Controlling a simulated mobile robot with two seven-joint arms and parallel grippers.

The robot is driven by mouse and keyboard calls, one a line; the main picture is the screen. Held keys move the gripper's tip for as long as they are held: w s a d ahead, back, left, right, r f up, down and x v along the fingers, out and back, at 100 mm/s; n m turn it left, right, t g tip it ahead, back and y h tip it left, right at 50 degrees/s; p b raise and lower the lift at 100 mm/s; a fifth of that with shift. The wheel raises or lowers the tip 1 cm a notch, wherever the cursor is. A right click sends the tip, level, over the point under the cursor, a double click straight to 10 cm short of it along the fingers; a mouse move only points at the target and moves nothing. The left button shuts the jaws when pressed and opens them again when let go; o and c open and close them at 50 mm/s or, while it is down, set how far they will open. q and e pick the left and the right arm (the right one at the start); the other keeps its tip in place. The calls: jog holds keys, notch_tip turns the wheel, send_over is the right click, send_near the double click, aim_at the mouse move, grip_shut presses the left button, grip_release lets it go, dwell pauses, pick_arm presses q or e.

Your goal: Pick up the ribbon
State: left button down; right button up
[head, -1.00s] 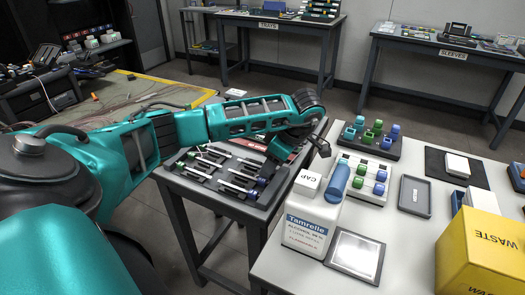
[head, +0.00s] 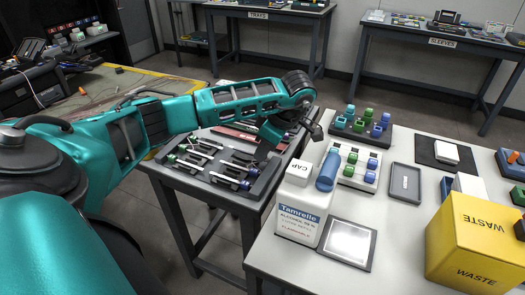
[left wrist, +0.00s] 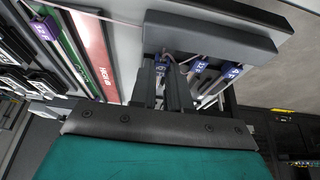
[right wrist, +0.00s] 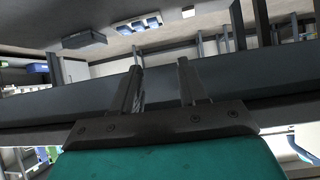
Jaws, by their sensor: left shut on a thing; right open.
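My left gripper (head: 262,152) is low over the right end of the dark tray (head: 180,172) on the small side table. In the left wrist view its fingers (left wrist: 166,62) are shut at a purple labelled piece beside a grey block (left wrist: 215,35). A thin pale pinkish strand, which looks like the ribbon (left wrist: 95,13), runs in from the upper left towards the fingertips. The exact grip point is partly hidden by the fingers. My right gripper (right wrist: 160,68) is open with nothing between its fingers, and it is outside the head view.
The tray holds several white rods with coloured ends. On the white table at the right stand an alcohol bottle (head: 300,222), a rack of coloured pieces (head: 355,168), a grey dish (head: 405,182) and a yellow waste box (head: 470,245). A red strip (left wrist: 90,50) lies near the left gripper.

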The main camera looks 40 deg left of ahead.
pick_arm(q)
notch_tip(320, 180, up, 18)
jog(key=p, duration=0.6)
jog(key=shift+r, duration=0.25)
pick_arm(e)
jog(key=shift+h, duration=0.4)
jog(key=d+r, duration=0.1)
jog(key=s+d+r, duration=0.1)
jog(key=r, duration=0.1)
jog(key=shift+r, duration=0.15)
